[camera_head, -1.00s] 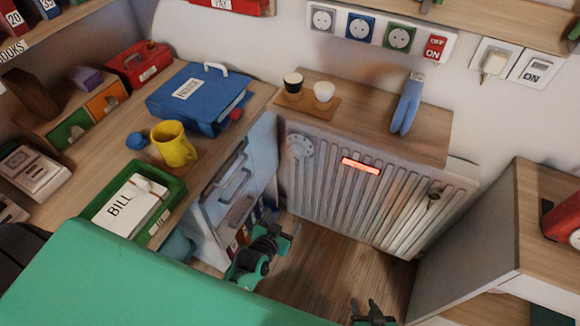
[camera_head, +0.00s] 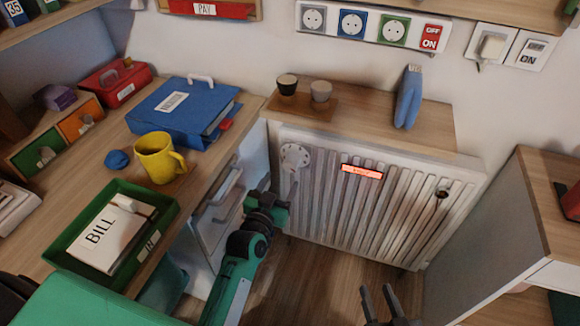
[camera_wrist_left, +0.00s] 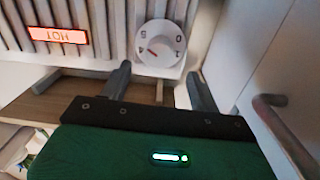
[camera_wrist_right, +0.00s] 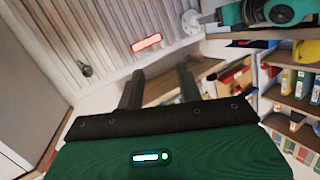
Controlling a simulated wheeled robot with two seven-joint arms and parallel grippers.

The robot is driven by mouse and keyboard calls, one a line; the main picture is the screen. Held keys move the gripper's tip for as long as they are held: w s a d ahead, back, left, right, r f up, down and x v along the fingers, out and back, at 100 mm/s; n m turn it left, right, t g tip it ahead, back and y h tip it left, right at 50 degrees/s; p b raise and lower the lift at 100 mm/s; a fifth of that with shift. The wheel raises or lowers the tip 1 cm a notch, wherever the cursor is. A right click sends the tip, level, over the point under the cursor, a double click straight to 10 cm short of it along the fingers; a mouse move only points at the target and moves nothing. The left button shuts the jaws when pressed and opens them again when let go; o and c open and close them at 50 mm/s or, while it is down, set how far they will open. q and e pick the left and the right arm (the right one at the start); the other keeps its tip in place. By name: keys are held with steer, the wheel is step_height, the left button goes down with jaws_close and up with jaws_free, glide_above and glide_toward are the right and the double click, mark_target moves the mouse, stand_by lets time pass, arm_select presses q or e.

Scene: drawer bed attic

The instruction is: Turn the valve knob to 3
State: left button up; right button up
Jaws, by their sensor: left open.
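The valve knob (camera_head: 294,157) is a round white dial at the upper left of the white radiator (camera_head: 330,200). In the left wrist view the knob (camera_wrist_left: 160,43) shows digits and a short red mark at its lower left; the exact setting is hard to read. My left gripper (camera_head: 287,194) is open and empty below the knob. In its wrist view, the fingers (camera_wrist_left: 160,80) lie apart on either side below the dial, not touching it. My right gripper (camera_head: 377,292) is low in front of the radiator; its fingers (camera_wrist_right: 160,82) are apart with nothing between them.
A lit red panel (camera_head: 362,171) reading HOT is on the radiator. Two cups (camera_head: 320,90) and a blue object (camera_head: 409,97) stand on the shelf above. The desk (camera_head: 120,165) and drawers (camera_head: 217,205) lie left of my left arm, a wooden cabinet (camera_head: 500,225) on the right.

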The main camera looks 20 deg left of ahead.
mark_target(289, 168)
arm_select(q)
steer(key=w, duration=0.3)
steer(key=w+b, duration=0.1)
steer(key=w, duration=0.3)
steer(key=shift+w+d+f, duration=0.1)
steer(key=shift+w+d, duration=0.1)
steer(key=shift+w, duration=0.45)
arm_select(e)
step_height(289, 168, up, 7)
steer(key=w+d+t, duration=0.1)
steer(key=w+t, duration=0.2)
steer(key=t, duration=0.1)
steer(key=shift+d, duration=0.4)
arm_select(q)
steer(key=c, duration=1)
steer(key=shift+o, duration=0.2)
